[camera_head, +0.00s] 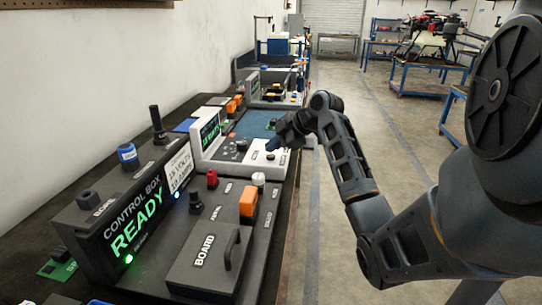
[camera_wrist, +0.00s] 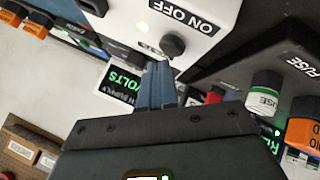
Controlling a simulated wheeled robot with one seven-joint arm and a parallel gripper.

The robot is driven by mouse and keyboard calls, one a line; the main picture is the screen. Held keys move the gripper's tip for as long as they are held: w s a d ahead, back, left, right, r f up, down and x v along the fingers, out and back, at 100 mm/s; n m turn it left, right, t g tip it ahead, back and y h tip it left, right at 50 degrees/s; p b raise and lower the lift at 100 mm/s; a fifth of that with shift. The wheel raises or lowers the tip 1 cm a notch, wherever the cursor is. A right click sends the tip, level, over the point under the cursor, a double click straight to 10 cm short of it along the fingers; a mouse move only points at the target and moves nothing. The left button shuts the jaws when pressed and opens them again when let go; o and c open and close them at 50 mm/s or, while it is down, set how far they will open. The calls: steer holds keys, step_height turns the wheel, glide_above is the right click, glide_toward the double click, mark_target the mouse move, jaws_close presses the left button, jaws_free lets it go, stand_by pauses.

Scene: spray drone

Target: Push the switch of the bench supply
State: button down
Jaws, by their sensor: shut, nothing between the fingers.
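The bench supply (camera_head: 205,160) is a white unit with a green-lettered display, on the bench beyond the black control box. In the wrist view its white panel (camera_wrist: 210,40) carries an "ON OFF" label, a small yellow light and a dark round switch (camera_wrist: 173,46). My gripper (camera_head: 272,144) is over the supply's right end. In the wrist view its blue fingers (camera_wrist: 158,70) are shut and empty, with their tips right by the switch and a partly hidden label. I cannot tell whether they touch the switch.
The control box (camera_head: 125,220) reads READY, with a BOARD cover (camera_head: 205,262) in front. A white-capped fuse (camera_head: 258,180) and an orange connector (camera_head: 248,203) stand close to my arm. A drone (camera_head: 428,24) sits on a far table. The floor aisle right of the bench is clear.

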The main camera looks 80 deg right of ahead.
mark_target(273, 156)
steer(key=shift+f, duration=0.4)
steer(key=shift+f+b, duration=0.2)
steer(key=shift+b, duration=0.2)
steer(key=shift+r, duration=0.1)
steer(key=shift+r+p, duration=0.4)
steer(key=shift+r, duration=0.15)
steer(key=shift+r+p, duration=1.9)
steer(key=shift+r, duration=1.1)
